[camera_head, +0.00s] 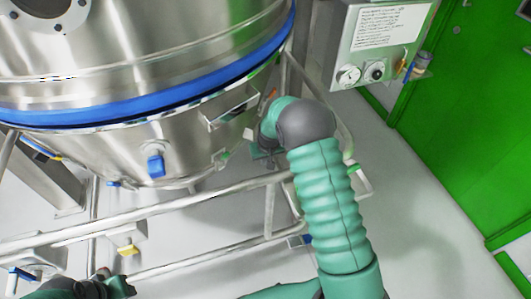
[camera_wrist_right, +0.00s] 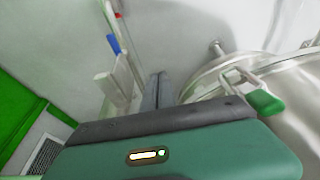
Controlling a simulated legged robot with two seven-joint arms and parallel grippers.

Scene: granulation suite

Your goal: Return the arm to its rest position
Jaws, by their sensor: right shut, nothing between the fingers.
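My right arm (camera_head: 330,205), in a ribbed green sleeve with a grey joint, rises from the lower right of the head view. Its right gripper (camera_head: 264,152) is small and partly hidden beyond the joint, beside the steel vessel's lower side and the pipe frame. In the right wrist view the gripper's dark fingers (camera_wrist_right: 158,90) are together with nothing between them. My left arm (camera_head: 95,288) shows only in part at the bottom left edge, green and dark; its finger opening cannot be made out.
A large steel vessel (camera_head: 150,70) with a blue band fills the upper left. Steel rails (camera_head: 150,215) run below it. A control box (camera_head: 375,45) with gauges hangs at the upper right, near a green door (camera_head: 470,100). Grey floor (camera_head: 425,215) is clear at right.

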